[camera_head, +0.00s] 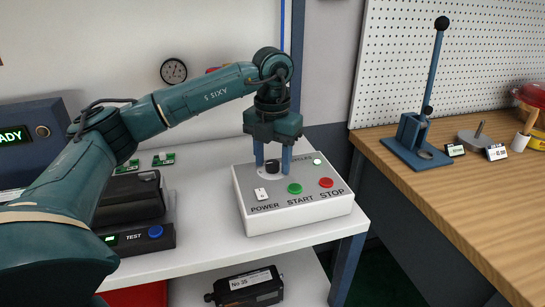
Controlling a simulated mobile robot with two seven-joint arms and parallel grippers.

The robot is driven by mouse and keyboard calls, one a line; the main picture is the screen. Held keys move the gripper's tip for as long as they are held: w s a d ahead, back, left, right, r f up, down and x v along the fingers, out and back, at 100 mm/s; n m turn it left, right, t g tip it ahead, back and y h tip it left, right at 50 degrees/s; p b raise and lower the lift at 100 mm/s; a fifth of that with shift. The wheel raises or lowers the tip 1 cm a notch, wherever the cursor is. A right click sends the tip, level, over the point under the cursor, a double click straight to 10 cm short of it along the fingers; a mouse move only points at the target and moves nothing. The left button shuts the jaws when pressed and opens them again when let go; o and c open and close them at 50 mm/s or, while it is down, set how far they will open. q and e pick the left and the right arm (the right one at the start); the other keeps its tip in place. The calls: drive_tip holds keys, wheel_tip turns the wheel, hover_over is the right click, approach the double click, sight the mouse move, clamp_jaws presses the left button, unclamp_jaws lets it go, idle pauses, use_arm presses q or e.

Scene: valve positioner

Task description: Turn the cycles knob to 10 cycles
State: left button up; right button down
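The white control box (300,221) stands on the white bench, with a power switch, a green START button and a red STOP button along its front. The black cycles knob (272,166) is at its back left, on a pale dial whose markings are partly hidden. My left gripper (273,168) points down over the box. Its two blue fingers are apart, one on each side of the knob. I cannot tell whether they touch it. My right gripper is not in view.
A dark test device (135,238) with a blue button stands left of the box. Small green boards (163,159) lie behind it. A wooden bench (470,200) at right carries a blue lever press (418,140). The white bench is clear in front of the box.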

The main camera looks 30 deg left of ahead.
use_arm(q)
drive_tip(key=c, duration=0.9)
drive_tip(key=shift+m, duration=0.3)
drive_tip(key=m+p, duration=0.1)
drive_tip(key=m, duration=0.4)
drive_tip(key=shift+r+p, duration=0.1)
drive_tip(key=shift+p, duration=0.25)
drive_tip(key=m, duration=0.6)
drive_tip(key=shift+p, duration=0.4)
drive_tip(key=shift+m, duration=0.3)
drive_tip(key=o, duration=1)
